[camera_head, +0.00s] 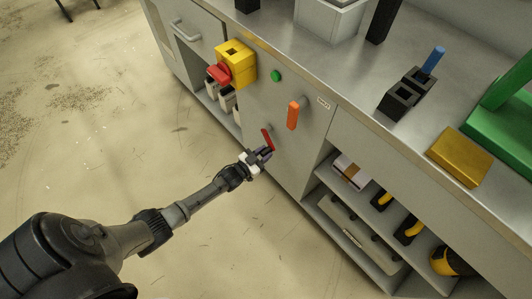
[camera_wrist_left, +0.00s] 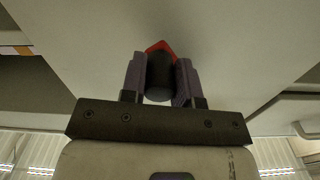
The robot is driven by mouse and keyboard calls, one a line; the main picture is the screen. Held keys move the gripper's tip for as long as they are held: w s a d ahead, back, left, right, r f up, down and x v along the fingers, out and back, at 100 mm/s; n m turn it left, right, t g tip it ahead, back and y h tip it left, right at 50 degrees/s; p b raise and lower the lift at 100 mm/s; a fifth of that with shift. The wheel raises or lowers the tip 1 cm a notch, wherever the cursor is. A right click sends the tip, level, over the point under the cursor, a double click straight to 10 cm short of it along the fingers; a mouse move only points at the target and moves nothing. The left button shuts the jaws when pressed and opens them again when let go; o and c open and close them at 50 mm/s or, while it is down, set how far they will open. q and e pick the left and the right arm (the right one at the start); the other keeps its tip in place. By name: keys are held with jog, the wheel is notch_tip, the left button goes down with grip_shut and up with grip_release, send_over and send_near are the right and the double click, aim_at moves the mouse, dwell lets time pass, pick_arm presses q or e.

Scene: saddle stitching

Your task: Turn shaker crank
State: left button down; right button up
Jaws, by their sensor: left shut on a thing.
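The crank (camera_head: 267,138) is a short red arm on the grey front panel of the bench, with a dark round handle. My left gripper (camera_head: 265,153) is at its lower end, below the orange lever. In the left wrist view the dark crank handle (camera_wrist_left: 159,78) sits between the two fingers of my left gripper (camera_wrist_left: 160,75), which are shut on it. The red crank arm (camera_wrist_left: 160,46) shows just behind the handle. The fingers hide part of the handle. My right gripper is not in view.
An orange lever (camera_head: 292,114), a green button (camera_head: 276,76) and a yellow box with a red part (camera_head: 236,62) are on the panel above. Open shelves (camera_head: 318,200) with tools lie to the right. A gold block (camera_head: 460,157) rests on the bench top. The floor left is clear.

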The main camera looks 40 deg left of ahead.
pick_arm(q)
jog(key=a+m+b, duration=0.2)
jog(key=a+m, duration=0.6)
jog(key=m, duration=0.5)
jog(key=w+a+r+m, duration=0.1)
jog(key=a+r+m, duration=0.2)
jog(key=m, duration=0.9)
jog(key=shift+w+a+r, duration=0.15)
jog(key=shift+a+r, duration=0.2)
jog(key=shift+r, duration=1.25)
jog(key=shift+m, duration=0.3)
jog(key=c, duration=0.9)
grip_release()
jog(key=shift+o, duration=0.2)
